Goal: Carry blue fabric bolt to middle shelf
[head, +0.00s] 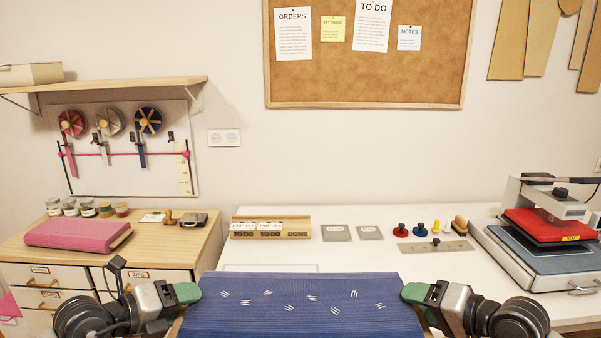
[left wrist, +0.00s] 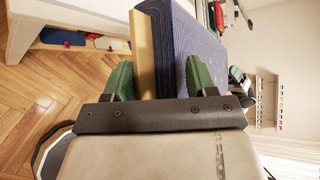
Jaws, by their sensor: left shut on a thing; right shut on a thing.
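The blue fabric bolt (head: 300,308), dark blue with small white stitch marks, is held level between my two grippers at the bottom of the head view. My left gripper (head: 188,293) is shut on its left end and my right gripper (head: 415,293) is shut on its right end. In the left wrist view, the green fingers of my left gripper (left wrist: 160,80) stand on both sides of the bolt (left wrist: 200,50) and its pale wooden board (left wrist: 143,55). The bolt's near edge is cut off in the head view. A middle shelf cannot be made out in the head view.
A white table (head: 380,262) stands beyond the bolt, with a wooden card holder (head: 270,235), stamps and a heat press (head: 540,235) at right. A wooden cabinet (head: 190,245) with a pink fabric bolt (head: 78,233) stands at left. A wall shelf (head: 130,84) hangs above it.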

